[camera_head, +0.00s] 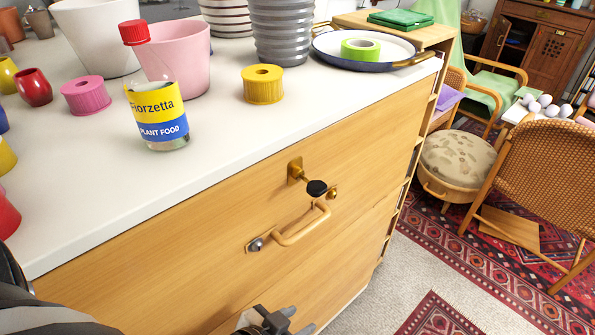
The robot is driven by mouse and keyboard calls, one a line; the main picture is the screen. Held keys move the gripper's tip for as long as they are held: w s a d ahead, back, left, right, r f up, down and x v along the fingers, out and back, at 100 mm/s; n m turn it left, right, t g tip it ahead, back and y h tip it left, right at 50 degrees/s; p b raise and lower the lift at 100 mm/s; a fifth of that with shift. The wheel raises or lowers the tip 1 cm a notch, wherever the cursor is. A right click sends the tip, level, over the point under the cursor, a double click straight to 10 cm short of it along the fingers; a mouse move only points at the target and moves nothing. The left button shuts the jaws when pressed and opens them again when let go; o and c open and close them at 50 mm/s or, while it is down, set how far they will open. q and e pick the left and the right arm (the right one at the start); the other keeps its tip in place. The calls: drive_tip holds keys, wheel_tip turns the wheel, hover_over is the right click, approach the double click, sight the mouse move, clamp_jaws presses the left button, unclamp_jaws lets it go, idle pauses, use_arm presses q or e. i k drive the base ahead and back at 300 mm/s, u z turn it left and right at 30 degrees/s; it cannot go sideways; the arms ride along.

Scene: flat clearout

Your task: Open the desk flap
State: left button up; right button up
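The desk's wooden front panel (225,217), which I take for the flap, stands upright and shut below the white top (235,135). A brass latch with a black knob (316,188) sits on its upper part. A pale wooden bar handle (303,227) is below, fixed by metal mounts at its ends. My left gripper (296,319) is at the bottom edge, below the handle and apart from it. Its two grey fingertips look spread with nothing between them; the rest is cut off. My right gripper is not in view.
On the top stand a plant food bottle (159,117), a yellow tape roll (262,86), several pots and a pan (330,47) with green tape. A round stool (456,160) and a wicker chair (555,165) stand right. Bare carpet (390,272) lies right of the desk.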

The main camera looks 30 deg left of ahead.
sight(191, 266)
drive_tip(key=k, duration=0.5)
drive_tip(key=z, duration=1.25)
drive_tip(key=i, duration=0.6)
drive_tip(key=u, duration=2.9)
